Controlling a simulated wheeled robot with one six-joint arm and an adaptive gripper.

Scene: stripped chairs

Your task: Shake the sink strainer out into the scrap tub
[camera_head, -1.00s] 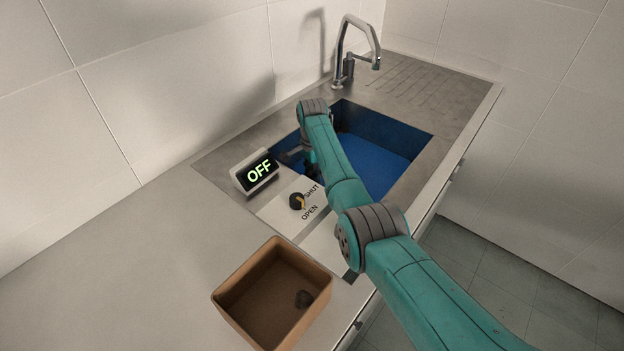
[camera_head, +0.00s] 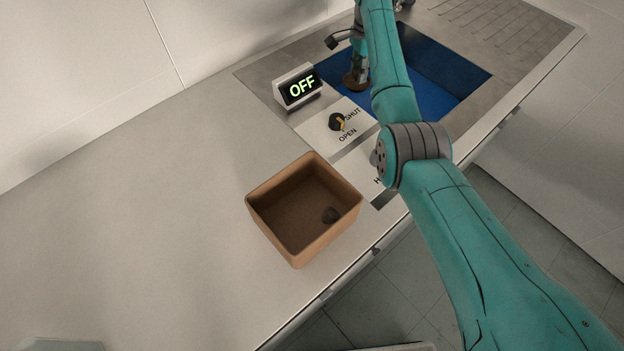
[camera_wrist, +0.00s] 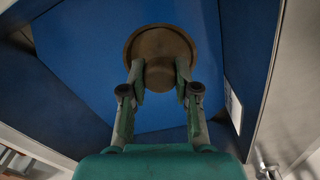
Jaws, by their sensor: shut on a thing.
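The sink strainer is a round brown, bowl-like piece (camera_wrist: 160,44) at the top middle of the wrist view. My gripper (camera_wrist: 160,82) is shut on it, with one finger on each side of its near part. In the head view the strainer (camera_head: 351,82) shows small below my gripper (camera_head: 357,70), over the left end of the blue sink basin (camera_head: 433,96). The scrap tub (camera_head: 262,222) is a square brown box on the counter, in front of the sink. The strainer's contents cannot be made out.
A display reading OFF (camera_head: 299,87) stands at the sink's left edge. A dark knob (camera_head: 337,121) marked SHUT and OPEN sits on a plate between sink and tub. The counter (camera_head: 150,200) left of the tub is clear.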

